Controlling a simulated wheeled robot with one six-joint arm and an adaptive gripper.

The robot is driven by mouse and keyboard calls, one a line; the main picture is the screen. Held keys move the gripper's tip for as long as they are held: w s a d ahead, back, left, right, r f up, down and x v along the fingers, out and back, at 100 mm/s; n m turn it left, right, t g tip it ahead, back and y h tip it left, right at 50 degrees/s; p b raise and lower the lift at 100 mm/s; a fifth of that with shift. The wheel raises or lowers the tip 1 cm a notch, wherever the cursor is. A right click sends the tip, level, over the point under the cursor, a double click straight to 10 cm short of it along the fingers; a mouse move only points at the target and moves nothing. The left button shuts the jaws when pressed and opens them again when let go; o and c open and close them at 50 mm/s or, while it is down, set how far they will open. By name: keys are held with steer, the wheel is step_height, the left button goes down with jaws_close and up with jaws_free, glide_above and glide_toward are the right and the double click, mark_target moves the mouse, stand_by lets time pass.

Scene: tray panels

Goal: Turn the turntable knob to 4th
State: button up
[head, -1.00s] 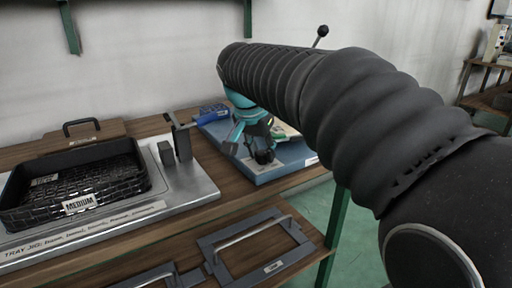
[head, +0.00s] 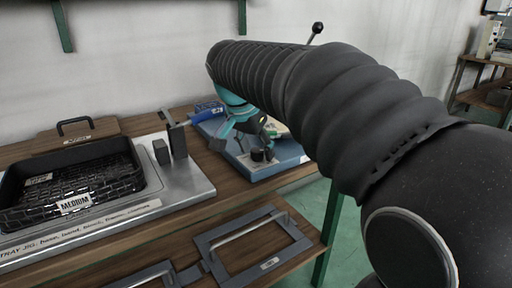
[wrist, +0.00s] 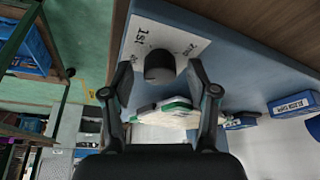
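The turntable knob (wrist: 160,66) is a short black cylinder on a white label in the wrist view. "1st" and what looks like "2nd" are printed beside it; no 4th mark or pointer is legible. The label lies on the blue panel (wrist: 228,64). In the head view the knob (head: 262,155) stands on the blue panel (head: 285,163) at the right end of the bench. My gripper (wrist: 161,77) is open, its two black fingers spread on either side of the knob with gaps, apparently not touching it. How far above it they are is unclear.
A black mesh tray marked MEDIUM (head: 140,180) sits on a metal jig (head: 190,187) at the left. Grey handled frames (head: 203,241) lie on the lower shelf. Books or boxes (wrist: 290,104) lie near the panel.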

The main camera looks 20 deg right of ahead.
steer(key=shift+r, duration=0.1)
steer(key=v, duration=1.1)
steer(key=shift+a+r, duration=0.2)
steer(key=shift+r, duration=0.15)
steer(key=shift+s, duration=0.15)
steer(key=s+d+f+n+t+y, duration=0.1)
steer(key=s+f+n, duration=0.3)
steer(key=s+f, duration=0.5)
steer(key=s+d+f+n+t+y, duration=0.1)
steer(key=s+f+n, duration=0.4)
steer(key=s+f, duration=0.5)
step_height(320, 180, down, 4)
steer(key=shift+s+d+f+n+t+y, duration=0.1)
steer(key=shift+s+d+n+t+y, duration=0.25)
steer(key=shift+d+y, duration=0.35)
